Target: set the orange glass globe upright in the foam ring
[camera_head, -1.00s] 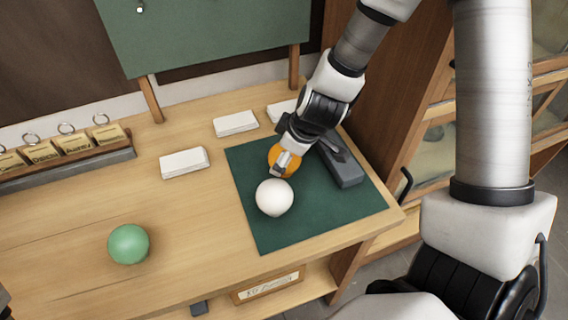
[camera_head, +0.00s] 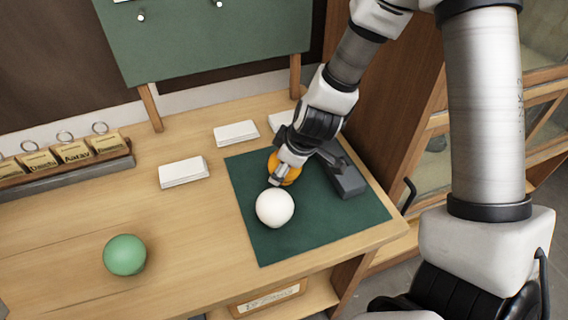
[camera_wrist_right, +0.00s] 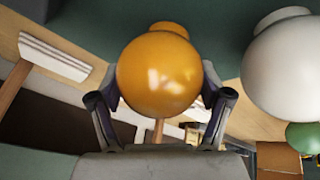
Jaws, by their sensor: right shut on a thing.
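The orange glass globe (camera_head: 290,176) is over the green mat, just behind the white globe (camera_head: 275,207) and partly hidden by my right gripper (camera_head: 278,172). In the right wrist view the orange globe (camera_wrist_right: 160,75) sits between the two fingers of my right gripper (camera_wrist_right: 165,97), which are shut on its sides. Its short neck points to the top of that view, toward the mat. I cannot tell whether it touches the mat. I cannot make out the foam ring. My left gripper is out of view.
The green mat (camera_head: 325,222) also bears a dark grey block (camera_head: 348,182), close right of the gripper. A green globe (camera_head: 125,255) stands at the left front. Several white boxes (camera_head: 184,172) lie behind, and a tag rack (camera_head: 70,165) is at left. The table's middle is clear.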

